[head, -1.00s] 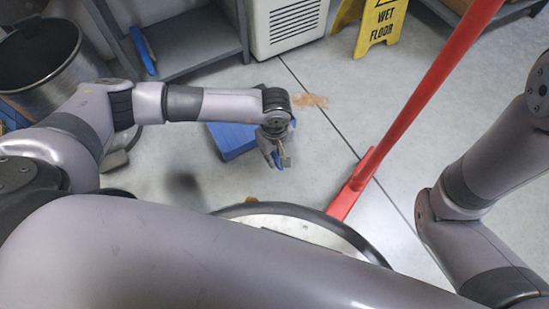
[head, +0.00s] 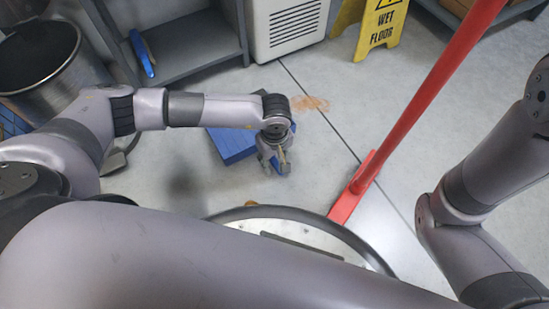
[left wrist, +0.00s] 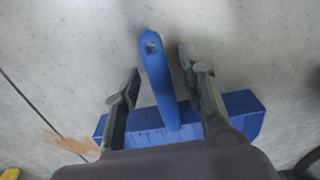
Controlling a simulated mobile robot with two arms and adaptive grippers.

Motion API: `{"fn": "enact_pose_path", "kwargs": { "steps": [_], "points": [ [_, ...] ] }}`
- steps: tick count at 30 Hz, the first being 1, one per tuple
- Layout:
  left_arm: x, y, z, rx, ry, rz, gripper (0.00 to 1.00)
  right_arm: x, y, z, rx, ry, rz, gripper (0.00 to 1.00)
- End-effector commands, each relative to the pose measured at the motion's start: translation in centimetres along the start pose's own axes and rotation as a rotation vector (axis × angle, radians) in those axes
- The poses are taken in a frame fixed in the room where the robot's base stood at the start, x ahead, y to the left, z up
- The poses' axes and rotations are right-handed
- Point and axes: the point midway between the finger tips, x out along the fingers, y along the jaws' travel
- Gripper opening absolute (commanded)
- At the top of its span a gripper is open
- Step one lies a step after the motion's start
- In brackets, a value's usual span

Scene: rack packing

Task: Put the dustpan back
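The blue dustpan (head: 230,145) lies on the floor ahead of me, partly hidden by my left arm in the head view. In the left wrist view, its pan (left wrist: 238,110) is behind the fingers and its blue handle (left wrist: 154,75), with a hole near the end, extends between them. My left gripper (head: 274,166) is over the handle, pointing down. In the left wrist view the gripper (left wrist: 160,68) is open, with one finger on each side of the handle and visible gaps. My right arm shows at the right, but its gripper is out of view.
A red pole (head: 428,95) with a red foot (head: 352,190) stands to the right of the dustpan. A brown spill (head: 310,103) lies beyond it. A yellow wet-floor sign (head: 383,25), a metal bin (head: 75,85) and a grey shelf (head: 195,50) holding a blue item (head: 142,52) are around.

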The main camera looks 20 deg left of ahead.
Motion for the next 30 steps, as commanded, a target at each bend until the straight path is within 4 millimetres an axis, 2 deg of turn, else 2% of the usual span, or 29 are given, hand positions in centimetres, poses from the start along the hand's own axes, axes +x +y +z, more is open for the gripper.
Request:
{"fn": "enact_pose_path", "kwargs": {
  "steps": [5, 12, 18, 24, 30],
  "points": [
    [-1.5, 0.0, 0.0, 0.0, 0.001, 0.001, 0.38, 1.0, 0.2, 0.4, 0.0, 0.0, 0.0, 0.39],
    [-6.8, 0.1, 0.0, 0.001, 0.001, 0.002, 0.38, 4.2, 0.9, 1.5, 0.0, -0.001, 0.0, 0.39],
    [-10.4, 0.0, -0.1, 0.0, 0.001, 0.002, 0.38, 6.2, 1.3, 2.2, -0.001, 0.0, 0.0, 0.39],
    [-12.2, 0.0, 0.0, 0.0, 0.0, 0.001, 0.38, 7.0, 1.5, 2.5, -0.001, -0.001, 0.0, 0.39],
    [-12.3, 0.0, 0.0, 0.0, 0.0, 0.0, 0.38, 7.0, 1.5, 2.5, -0.001, -0.001, 0.0, 0.39]
  ]
}}
